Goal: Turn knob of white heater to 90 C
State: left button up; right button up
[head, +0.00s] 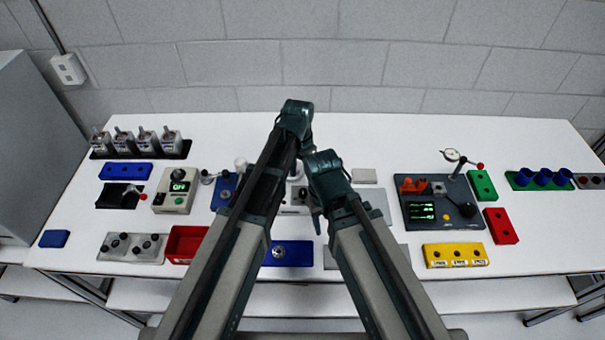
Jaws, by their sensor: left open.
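A white unit (292,209), which seems to be the white heater, stands mid-table. My arms cover most of it. A dark round part, perhaps its knob, shows in the gap between my arms; its setting cannot be read. My left arm reaches in from the left and bends at a dark joint near the back of the table. My left gripper (299,177) is mostly hidden in the narrow gap above the unit. It is open; whether it touches the knob cannot be told. My right arm bends just to the right of the unit, and its gripper cannot be made out.
A dark panel (440,203) with a dial gauge stands right. A red tray (187,243), a blue block (304,254) and a yellow block (455,255) lie along the front.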

pick_arm(q)
notch_tip(320, 180, up, 7)
jog(key=p, duration=0.5)
jog(key=shift+a+p, duration=0.15)
jog(key=shift+p, duration=0.15)
pick_arm(e)
notch_tip(320, 180, up, 7)
pick_arm(q)
jog(key=shift+f, duration=0.1)
pick_arm(e)
jog(key=shift+f, duration=0.1)
